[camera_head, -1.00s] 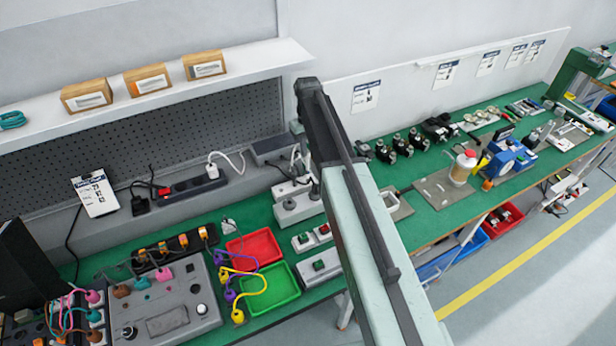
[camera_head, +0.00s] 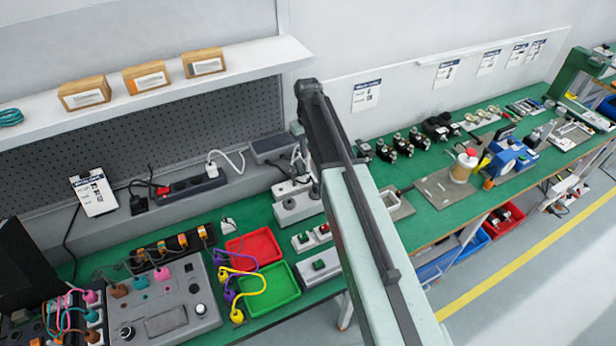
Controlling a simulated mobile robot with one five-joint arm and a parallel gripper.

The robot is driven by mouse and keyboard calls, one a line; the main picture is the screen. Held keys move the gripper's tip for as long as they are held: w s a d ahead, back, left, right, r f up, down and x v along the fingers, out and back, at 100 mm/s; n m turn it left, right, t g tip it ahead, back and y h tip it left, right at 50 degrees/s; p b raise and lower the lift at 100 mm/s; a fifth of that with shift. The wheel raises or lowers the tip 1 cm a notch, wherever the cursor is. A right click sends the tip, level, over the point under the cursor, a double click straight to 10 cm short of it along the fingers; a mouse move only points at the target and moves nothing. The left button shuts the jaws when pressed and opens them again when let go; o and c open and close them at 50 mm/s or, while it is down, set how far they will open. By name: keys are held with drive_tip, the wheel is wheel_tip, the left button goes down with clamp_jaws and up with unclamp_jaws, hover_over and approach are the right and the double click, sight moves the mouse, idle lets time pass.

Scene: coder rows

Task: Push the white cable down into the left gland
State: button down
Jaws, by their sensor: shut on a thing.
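My gripper (camera_head: 315,188) hangs at the far end of my arm, just left of the arm link that hides much of it. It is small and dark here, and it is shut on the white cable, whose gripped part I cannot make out. Its tip is low, at the right end of a grey gland box (camera_head: 297,210). A round gland (camera_head: 289,204) shows on the box top, left of the gripper. Whether the cable's end touches or enters a gland is too small and hidden to tell.
A second grey box (camera_head: 289,188) stands behind. A red tray (camera_head: 253,246) and a green tray (camera_head: 268,289) lie in front left, with small button boxes (camera_head: 318,265) beside them. A power strip (camera_head: 192,188) lies behind. My arm covers the bench to the right.

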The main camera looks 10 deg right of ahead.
sight(308, 159)
idle(0.3)
drive_tip(key=shift+f+b, duration=0.75)
drive_tip(key=shift+b, duration=0.05)
drive_tip(key=shift+f+b, duration=1.2)
drive_tip(key=shift+f, duration=0.05)
drive_tip(key=shift+f+b, duration=0.9)
drive_tip(key=shift+b, duration=0.05)
